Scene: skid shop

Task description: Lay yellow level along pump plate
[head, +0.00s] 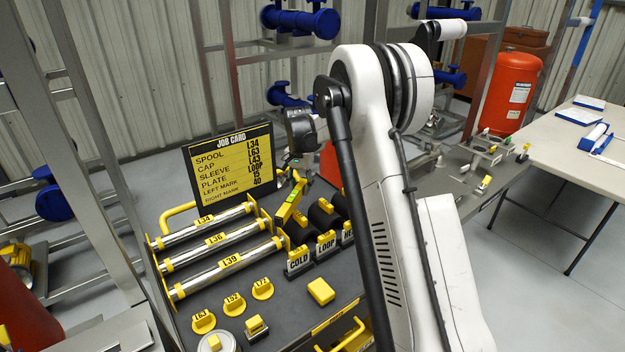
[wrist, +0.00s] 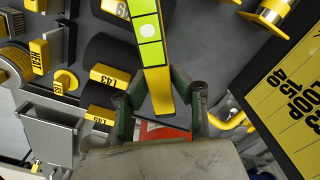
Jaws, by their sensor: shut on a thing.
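The yellow level (head: 291,200) is a bar with a green vial window, held tilted above the dark bench beside the job card. In the wrist view the level (wrist: 155,85) runs up from between the fingers of my gripper (wrist: 158,97), which is shut on it.
The job card (head: 232,172) stands at the bench's back. Yellow-ended spools (head: 215,241), several yellow caps (head: 263,289), black sleeves (head: 322,214) and label blocks (head: 299,262) crowd the bench. A red tank (head: 509,95) and a pale table (head: 575,150) stand at right.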

